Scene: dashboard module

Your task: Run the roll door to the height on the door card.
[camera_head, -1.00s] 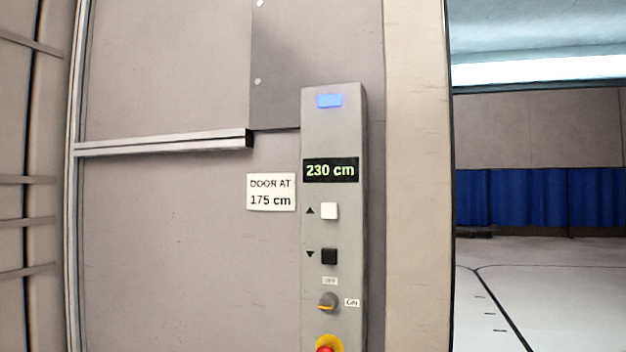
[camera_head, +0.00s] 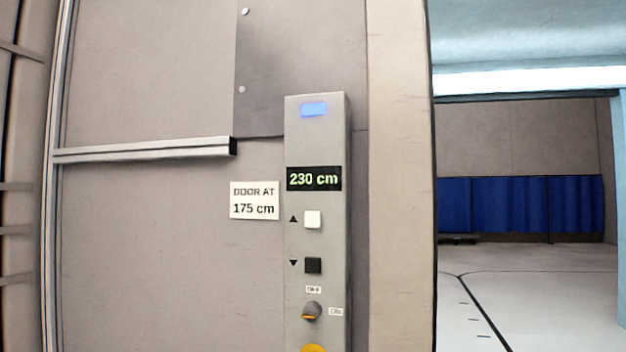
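The door card (camera_head: 254,201) on the wall reads "DOOR AT 175 cm". Right of it stands a grey control box (camera_head: 320,150) with a lit blue lamp (camera_head: 314,109) at its top. Its display (camera_head: 314,178) reads 230 cm. Below are a white up button (camera_head: 313,219) and a black down button (camera_head: 313,265). The rotary switch (camera_head: 311,311) has an orange mark that points left and down, with an ON label at its right; the label above it is hard to read. A yellow part (camera_head: 313,348) is cut off at the bottom edge. My gripper is not in view.
A metal rail (camera_head: 145,150) juts along the wall left of the box. A wall post (camera_head: 398,180) stands right of it. Beyond is an open doorway with pale floor (camera_head: 540,290) and a blue curtain (camera_head: 530,205).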

